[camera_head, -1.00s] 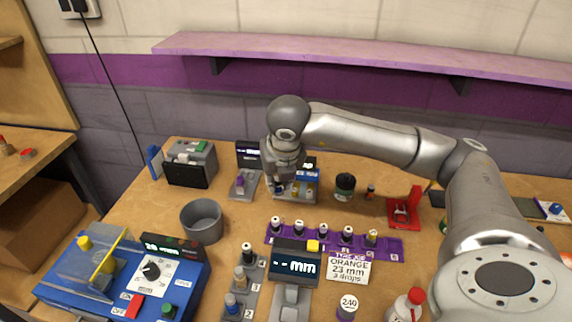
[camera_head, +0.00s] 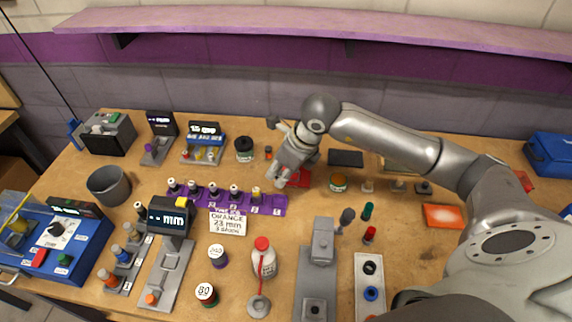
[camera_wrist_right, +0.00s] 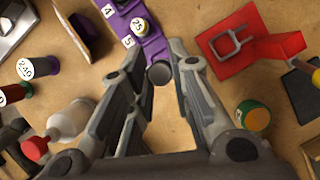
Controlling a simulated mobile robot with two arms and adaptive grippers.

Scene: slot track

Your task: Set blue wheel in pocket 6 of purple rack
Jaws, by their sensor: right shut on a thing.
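The purple rack (camera_head: 265,207) lies mid-table in the head view, with several white-topped pieces in its left pockets. Its end also shows in the right wrist view (camera_wrist_right: 150,42), with labels 4 and 5 readable; pocket 6's label is not visible. My right gripper (camera_wrist_right: 160,78) is shut on a small dark round piece (camera_wrist_right: 159,74), seen end-on at the rack's end. Its blue colour cannot be made out, nor whether it touches the rack. In the head view the right gripper (camera_head: 280,177) hangs by the rack's right end and hides the piece. My left gripper is not in view.
A red stand (camera_head: 301,178) is close to the right of the gripper, with an orange-and-green jar (camera_head: 338,182) beyond. A white card (camera_head: 228,223) is in front of the rack. A display stand (camera_head: 206,144) is behind it.

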